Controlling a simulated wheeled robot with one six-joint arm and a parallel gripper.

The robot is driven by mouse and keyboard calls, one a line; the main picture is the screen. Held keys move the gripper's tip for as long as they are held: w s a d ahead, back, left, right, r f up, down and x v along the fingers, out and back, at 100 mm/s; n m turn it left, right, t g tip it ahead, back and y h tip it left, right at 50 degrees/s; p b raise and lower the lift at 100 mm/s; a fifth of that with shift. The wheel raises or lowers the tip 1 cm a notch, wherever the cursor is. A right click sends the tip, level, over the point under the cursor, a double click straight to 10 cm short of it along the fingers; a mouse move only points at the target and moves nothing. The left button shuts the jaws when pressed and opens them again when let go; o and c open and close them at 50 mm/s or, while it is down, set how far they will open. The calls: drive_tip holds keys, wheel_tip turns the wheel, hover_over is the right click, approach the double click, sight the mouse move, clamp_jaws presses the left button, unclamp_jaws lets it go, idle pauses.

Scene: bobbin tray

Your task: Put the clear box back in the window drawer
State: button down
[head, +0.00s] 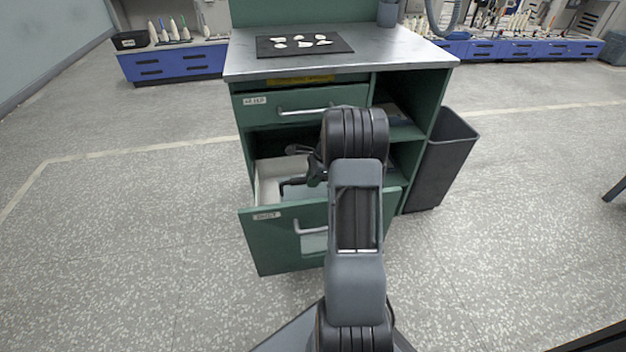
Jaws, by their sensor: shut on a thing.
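The window drawer (262,243) is the lower green drawer of the workbench. It stands pulled open, with a label, a bar handle and a small pale window in its front. My gripper (288,184) is inside the drawer opening, low behind the front panel, and partly hidden by my arm. It is shut on the clear box (306,192), which shows only as a faint, pale, see-through patch in the drawer. Most of the box's outline is hidden, and I cannot tell whether it rests on the drawer floor.
The upper drawer (290,105) is shut above the open one. The metal worktop (385,58) carries a black mat (330,48) with several pale pieces. Open shelves (405,133) are at right, beside a dark bin (440,165). The floor at left is clear.

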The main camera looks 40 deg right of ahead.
drive_tip(key=shift+f, duration=0.1)
drive_tip(key=c, duration=1.1)
unclamp_jaws()
